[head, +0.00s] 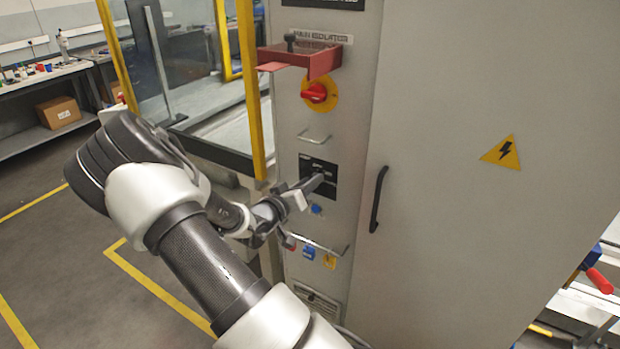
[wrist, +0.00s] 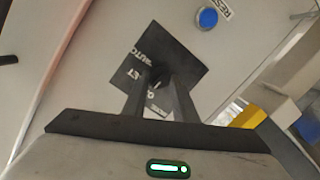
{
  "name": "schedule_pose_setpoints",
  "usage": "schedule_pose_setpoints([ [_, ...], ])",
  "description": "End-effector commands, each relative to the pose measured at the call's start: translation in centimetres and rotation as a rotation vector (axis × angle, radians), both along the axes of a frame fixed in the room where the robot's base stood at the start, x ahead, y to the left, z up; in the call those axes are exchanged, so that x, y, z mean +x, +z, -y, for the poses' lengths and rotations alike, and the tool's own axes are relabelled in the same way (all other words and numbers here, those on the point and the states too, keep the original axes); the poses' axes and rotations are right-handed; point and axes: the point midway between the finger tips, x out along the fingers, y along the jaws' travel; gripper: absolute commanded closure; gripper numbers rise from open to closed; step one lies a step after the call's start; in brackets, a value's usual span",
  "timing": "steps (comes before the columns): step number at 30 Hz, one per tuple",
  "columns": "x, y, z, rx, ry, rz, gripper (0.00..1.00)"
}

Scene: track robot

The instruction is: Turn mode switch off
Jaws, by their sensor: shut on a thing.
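The mode switch sits on a black square label plate (head: 320,169) on the grey cabinet's narrow front panel. My gripper (head: 317,182) reaches the plate from the lower left and is shut on the switch knob, which is mostly hidden by the fingers. In the wrist view, the plate (wrist: 181,54) appears tilted, with white lettering including "AUTO", and part of it is covered. The two fingers (wrist: 160,80) meet the plate at its middle, around the knob. The knob's pointing direction cannot be made out.
Above are a red-and-yellow isolator switch (head: 315,93), a red bracket (head: 318,62) and a metal handle (head: 314,137). A blue button (wrist: 207,18) is close to the plate. A black door handle (head: 378,199) is to the right. A yellow post (head: 250,95) stands left.

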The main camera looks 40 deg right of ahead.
Motion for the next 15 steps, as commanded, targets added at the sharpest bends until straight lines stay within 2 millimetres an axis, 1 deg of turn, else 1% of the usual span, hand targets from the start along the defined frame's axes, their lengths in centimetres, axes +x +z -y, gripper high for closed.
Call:
schedule_pose_setpoints([
  [6,0.03,-0.02,-0.07,-0.018,0.001,-0.045,0.97],
  [15,0.02,-0.09,-0.07,-0.021,0.001,-0.055,0.97],
])
